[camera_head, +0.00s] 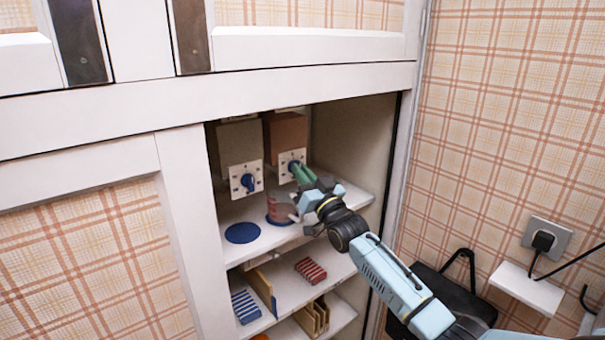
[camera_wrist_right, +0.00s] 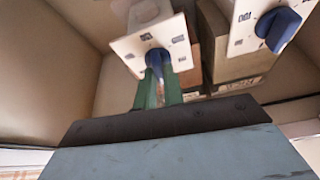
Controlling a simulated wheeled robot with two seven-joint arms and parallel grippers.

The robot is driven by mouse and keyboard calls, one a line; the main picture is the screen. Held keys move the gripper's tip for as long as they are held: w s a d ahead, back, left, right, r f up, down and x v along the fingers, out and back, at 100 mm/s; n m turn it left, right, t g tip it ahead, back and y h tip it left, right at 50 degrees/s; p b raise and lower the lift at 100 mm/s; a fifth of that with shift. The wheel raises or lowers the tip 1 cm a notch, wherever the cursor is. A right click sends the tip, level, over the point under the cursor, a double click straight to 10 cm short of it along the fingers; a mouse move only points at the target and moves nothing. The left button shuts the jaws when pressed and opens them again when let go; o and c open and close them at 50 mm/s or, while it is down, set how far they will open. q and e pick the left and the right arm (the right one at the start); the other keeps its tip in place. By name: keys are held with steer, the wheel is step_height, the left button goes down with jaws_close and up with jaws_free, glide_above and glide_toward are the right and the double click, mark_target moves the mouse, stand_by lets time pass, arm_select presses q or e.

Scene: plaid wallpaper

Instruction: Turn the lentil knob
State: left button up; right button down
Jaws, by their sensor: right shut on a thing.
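Two box-shaped dispensers stand side by side in the cabinet, a grey one (camera_head: 240,142) at left and a brown one (camera_head: 286,132) at right. Each has a white plate with a blue knob. The left knob (camera_head: 248,182) is free and also shows in the right wrist view (camera_wrist_right: 278,28). My right gripper (camera_head: 297,172), with green fingers, is shut on the right knob (camera_wrist_right: 155,57), in front of its white plate (camera_wrist_right: 124,48). The fingers partly hide this knob. No readable label shows which dispenser is for lentils. My left gripper is not in view.
A reddish container (camera_head: 279,205) stands below the right dispenser, close under my right gripper. A blue disc (camera_head: 242,233) lies bare below the left one. The cabinet's side wall (camera_head: 352,140) is close on the right. Lower shelves hold striped blocks (camera_head: 310,270).

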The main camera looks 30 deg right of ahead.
steer(key=n+y, duration=0.1)
steer(key=n, duration=0.1)
steer(key=shift+n+y+b, duration=0.3)
steer(key=shift+n+b, duration=0.1)
steer(key=c, duration=1.5)
jaws_free()
steer(key=v, duration=0.7)
steer(key=shift+s+b, duration=0.25)
steer(key=shift+b, duration=0.05)
